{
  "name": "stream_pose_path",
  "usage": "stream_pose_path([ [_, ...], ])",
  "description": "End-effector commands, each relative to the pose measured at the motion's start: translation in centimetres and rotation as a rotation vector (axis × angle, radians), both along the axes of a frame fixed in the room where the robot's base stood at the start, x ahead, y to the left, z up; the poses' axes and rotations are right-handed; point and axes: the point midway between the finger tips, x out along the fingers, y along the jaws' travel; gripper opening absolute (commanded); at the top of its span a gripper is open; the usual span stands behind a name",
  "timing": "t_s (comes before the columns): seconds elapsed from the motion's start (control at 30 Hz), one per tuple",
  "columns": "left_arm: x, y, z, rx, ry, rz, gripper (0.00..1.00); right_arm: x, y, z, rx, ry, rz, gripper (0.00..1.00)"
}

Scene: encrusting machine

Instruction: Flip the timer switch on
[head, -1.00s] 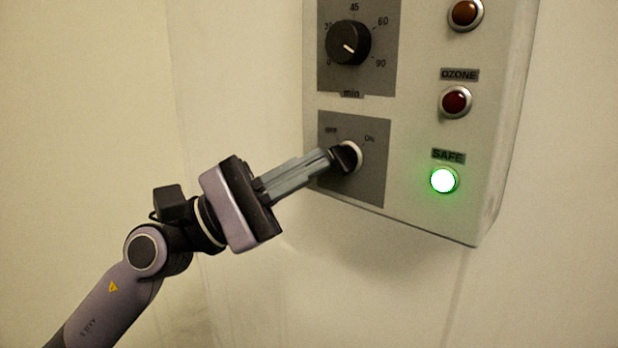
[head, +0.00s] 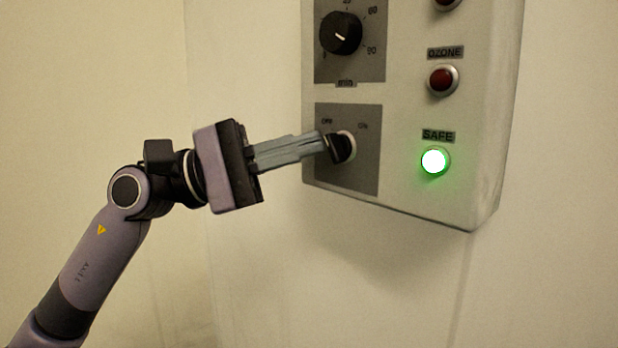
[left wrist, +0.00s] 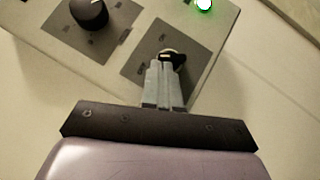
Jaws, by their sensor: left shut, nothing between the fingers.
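The timer switch (head: 344,147) is a black knob on a pale round base, set on a grey plate marked OFF and ON in the lower part of the control box. It also shows in the left wrist view (left wrist: 176,57), just beyond the fingertips. My left gripper (head: 325,144) is shut and empty. Its fingertips are at the left side of the knob and seem to touch it; they partly cover it. In the left wrist view the closed fingers (left wrist: 164,75) reach to the knob's near side. My right gripper is not in view.
The black timer dial (head: 341,33) with minute marks sits above the switch. A dark red OZONE lamp (head: 442,80) and a lit green SAFE lamp (head: 434,161) are on the right. The box (head: 450,200) stands out from a pale wall. The space below it is clear.

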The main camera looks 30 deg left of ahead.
Motion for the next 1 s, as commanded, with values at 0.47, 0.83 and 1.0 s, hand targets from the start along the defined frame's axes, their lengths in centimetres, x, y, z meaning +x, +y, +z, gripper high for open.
stream_pose_path([
  [0.47, -0.1, -0.2, 2.2, 0.431, -0.157, 0.000, 0.00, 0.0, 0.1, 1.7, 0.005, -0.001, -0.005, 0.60],
  [0.83, -0.4, -0.9, 3.4, 0.759, -0.275, 0.000, 0.00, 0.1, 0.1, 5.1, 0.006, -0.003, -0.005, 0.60],
  [1.0, -0.4, -1.0, 2.9, 0.840, -0.302, 0.000, 0.00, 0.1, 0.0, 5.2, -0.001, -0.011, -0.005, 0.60],
])
